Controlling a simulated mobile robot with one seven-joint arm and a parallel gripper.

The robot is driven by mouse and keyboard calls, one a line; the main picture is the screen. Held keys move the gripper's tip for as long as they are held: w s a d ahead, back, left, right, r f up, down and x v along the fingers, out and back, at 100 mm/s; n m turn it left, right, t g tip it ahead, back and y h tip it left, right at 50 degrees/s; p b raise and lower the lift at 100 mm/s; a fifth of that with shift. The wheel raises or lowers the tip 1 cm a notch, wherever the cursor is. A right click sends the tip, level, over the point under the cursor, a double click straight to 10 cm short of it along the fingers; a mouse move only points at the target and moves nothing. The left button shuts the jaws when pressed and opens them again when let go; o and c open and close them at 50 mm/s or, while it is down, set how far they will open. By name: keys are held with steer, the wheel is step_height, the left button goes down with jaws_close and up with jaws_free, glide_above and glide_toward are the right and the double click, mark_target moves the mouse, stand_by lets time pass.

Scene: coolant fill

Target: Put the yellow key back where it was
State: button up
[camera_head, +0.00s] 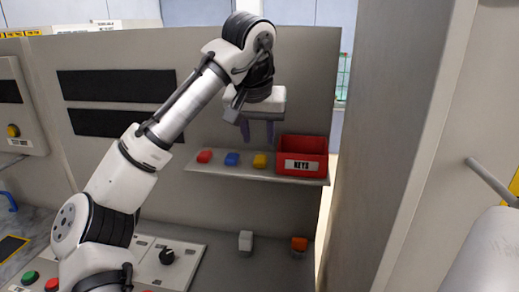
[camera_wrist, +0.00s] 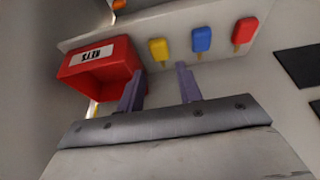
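The yellow key (camera_head: 260,161) lies on a narrow wall shelf (camera_head: 240,174), between the blue key (camera_head: 232,159) and a red bin labelled KEYS (camera_head: 303,158). A red key (camera_head: 204,156) lies at the shelf's left. In the wrist view, the yellow key (camera_wrist: 157,48) appears beyond and between my fingertips, beside the red bin (camera_wrist: 100,75). My gripper (camera_head: 257,138) is just above the yellow key in the head view, fingers pointing down. Its two fingers (camera_wrist: 159,68) are apart in the wrist view, with nothing between them. The bin's inside is mostly hidden.
A panel with a black knob (camera_head: 167,256) and buttons is at lower left. A grey wall edge (camera_head: 385,150) stands right of the shelf.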

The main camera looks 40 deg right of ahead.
steer(key=v, duration=0.6)
